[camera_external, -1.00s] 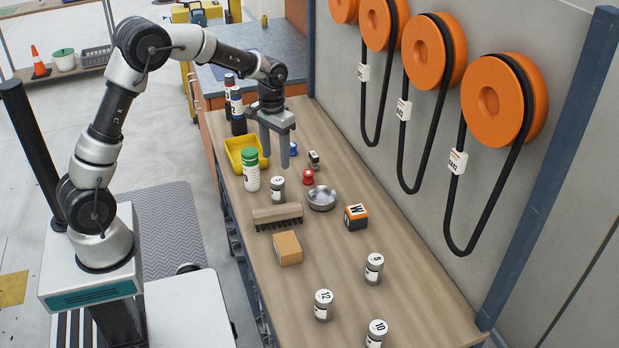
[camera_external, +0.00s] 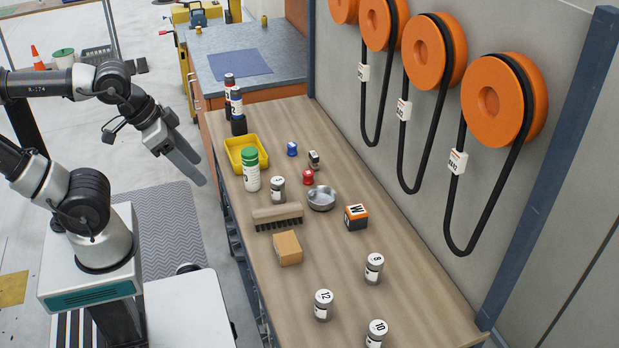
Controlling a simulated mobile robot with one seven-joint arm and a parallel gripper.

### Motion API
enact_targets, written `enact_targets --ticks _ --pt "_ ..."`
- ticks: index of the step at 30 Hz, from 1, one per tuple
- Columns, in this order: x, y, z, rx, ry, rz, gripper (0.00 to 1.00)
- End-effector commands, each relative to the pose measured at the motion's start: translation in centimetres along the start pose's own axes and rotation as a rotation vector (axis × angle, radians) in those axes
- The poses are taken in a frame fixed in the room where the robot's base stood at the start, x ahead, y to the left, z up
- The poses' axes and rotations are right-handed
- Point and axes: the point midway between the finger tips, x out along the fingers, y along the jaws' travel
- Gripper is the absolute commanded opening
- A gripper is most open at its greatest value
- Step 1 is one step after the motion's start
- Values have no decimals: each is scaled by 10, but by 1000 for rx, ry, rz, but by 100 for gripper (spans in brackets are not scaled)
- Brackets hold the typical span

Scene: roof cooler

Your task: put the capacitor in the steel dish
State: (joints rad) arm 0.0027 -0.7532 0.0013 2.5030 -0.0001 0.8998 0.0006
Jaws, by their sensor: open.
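The steel dish (camera_external: 321,203) is a small round shiny bowl on the wooden bench, and it looks empty. No thing is plainly marked as the capacitor. Grey cylinders with white numbered labels stand upright on the bench: one (camera_external: 278,192) left of the dish, and others marked 8 (camera_external: 374,270), 12 (camera_external: 323,307) and 10 (camera_external: 376,336) nearer the front. A small blue piece (camera_external: 292,149) and a small red piece (camera_external: 308,177) stand behind the dish. My gripper (camera_external: 199,176) is open and empty, left of the bench and apart from everything on it.
A yellow bin (camera_external: 262,145), a green-capped bottle (camera_external: 250,172), a brush (camera_external: 277,214), a cardboard box (camera_external: 288,248), an orange-black block (camera_external: 356,218) and a small dark block (camera_external: 314,160) are on the bench. Tall dark bottles (camera_external: 237,110) stand at the back. Orange reels (camera_external: 498,102) hang on the right wall.

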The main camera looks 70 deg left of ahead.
Motion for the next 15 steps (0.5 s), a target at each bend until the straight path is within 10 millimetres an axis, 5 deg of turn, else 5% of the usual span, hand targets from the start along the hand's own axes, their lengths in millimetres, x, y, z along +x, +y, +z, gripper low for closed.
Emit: enact_targets --ticks 11,15 --pt "1 -1 -3 -21 -5 -1 56" --pt "8 -10 -23 -206 -49 -4 56"
